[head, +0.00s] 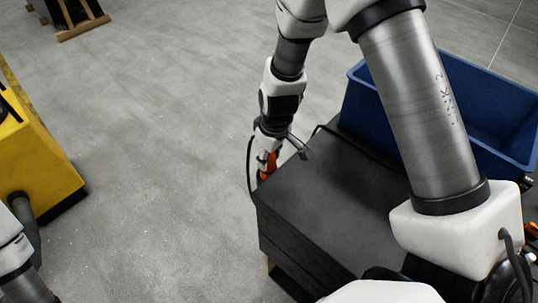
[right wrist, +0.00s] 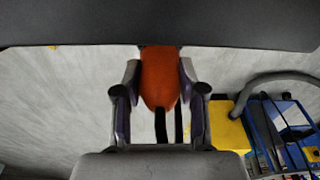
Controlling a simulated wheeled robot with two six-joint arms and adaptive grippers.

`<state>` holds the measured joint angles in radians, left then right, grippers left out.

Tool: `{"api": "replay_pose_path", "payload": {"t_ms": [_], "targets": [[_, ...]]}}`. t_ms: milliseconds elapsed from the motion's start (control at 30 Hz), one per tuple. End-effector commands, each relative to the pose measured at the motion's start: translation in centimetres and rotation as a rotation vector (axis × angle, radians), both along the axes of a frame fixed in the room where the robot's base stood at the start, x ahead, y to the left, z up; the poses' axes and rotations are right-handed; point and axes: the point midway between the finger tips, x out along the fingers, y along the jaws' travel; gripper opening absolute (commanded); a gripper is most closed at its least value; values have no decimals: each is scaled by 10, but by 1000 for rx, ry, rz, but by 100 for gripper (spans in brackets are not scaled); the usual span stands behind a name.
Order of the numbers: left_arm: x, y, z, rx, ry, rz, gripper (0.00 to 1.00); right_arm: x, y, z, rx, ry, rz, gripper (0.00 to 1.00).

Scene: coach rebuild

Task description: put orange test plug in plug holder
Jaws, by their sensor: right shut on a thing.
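The orange test plug (right wrist: 159,78) is between the two fingers of my right gripper (right wrist: 160,92) in the right wrist view. The gripper is shut on it. Two dark strips run down from the plug toward the palm. In the head view my right gripper (head: 266,156) is small and far off, beside the far left corner of a black cabinet, with the orange of the plug (head: 267,172) low in it. I cannot make out the plug holder in either view. Only links of my left arm show at the lower left; its gripper is out of frame.
The black cabinet (head: 325,195) stands under and beside my right arm. A blue bin (head: 371,112) is on its far right side. A dark edge (right wrist: 160,25) crosses the top of the right wrist view. A yellow machine (head: 45,165) stands at the left, with clear grey floor between.

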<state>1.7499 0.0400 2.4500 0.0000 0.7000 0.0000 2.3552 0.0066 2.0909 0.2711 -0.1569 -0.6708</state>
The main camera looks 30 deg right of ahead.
Motion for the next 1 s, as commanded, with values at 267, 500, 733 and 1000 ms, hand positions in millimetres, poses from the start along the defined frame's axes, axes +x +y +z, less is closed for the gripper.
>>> {"api": "replay_pose_path", "payload": {"t_ms": [267, 500, 733, 1000], "targets": [[0, 0, -6, 0, 0, 0, 65, 0, 0, -6, 0, 0, 0, 0], [0, 0, -10, 0, 0, 0, 65, 0, 0, -10, 0, 0, 0, 0], [0, 0, -14, 0, 0, 0, 65, 0, 0, -14, 0, 0, 0, 0], [0, 0, -18, 0, 0, 0, 65, 0, 0, -19, 0, 0, 0, 0]]}}
